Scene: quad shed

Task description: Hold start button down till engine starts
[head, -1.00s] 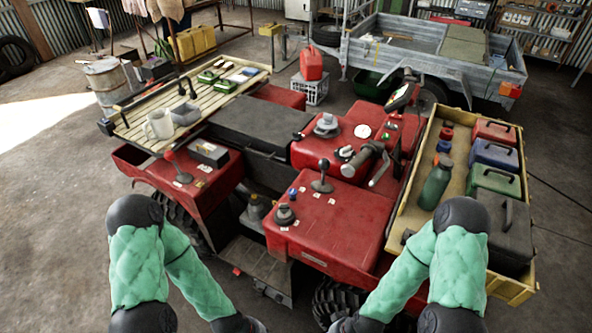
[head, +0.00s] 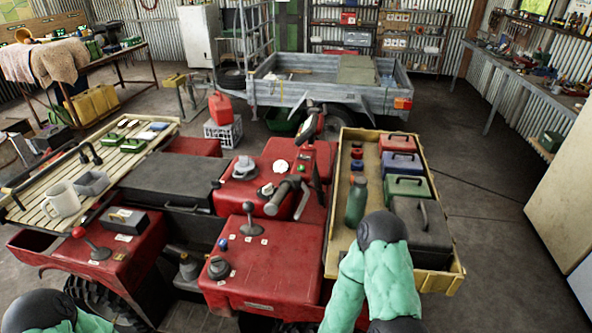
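The red quad bike (head: 265,283) stands in front of me, seat and handlebar in the middle. A dark handlebar grip (head: 284,192) with a silver lever points towards me. On the near red body are a small blue button (head: 222,244), a black round knob (head: 218,267) and a black-knobbed lever (head: 249,217). I cannot tell which control is the start button. A red-knobbed lever (head: 88,240) is at the left. Both my grippers are outside the picture; only parts of my green-sleeved arms show at the lower left and lower right.
A yellow-edged tray (head: 334,262) with a green bottle (head: 356,202) and several cases is at the right, partly behind my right arm. A grey trailer (head: 290,92) stands behind. Floor is clear at right.

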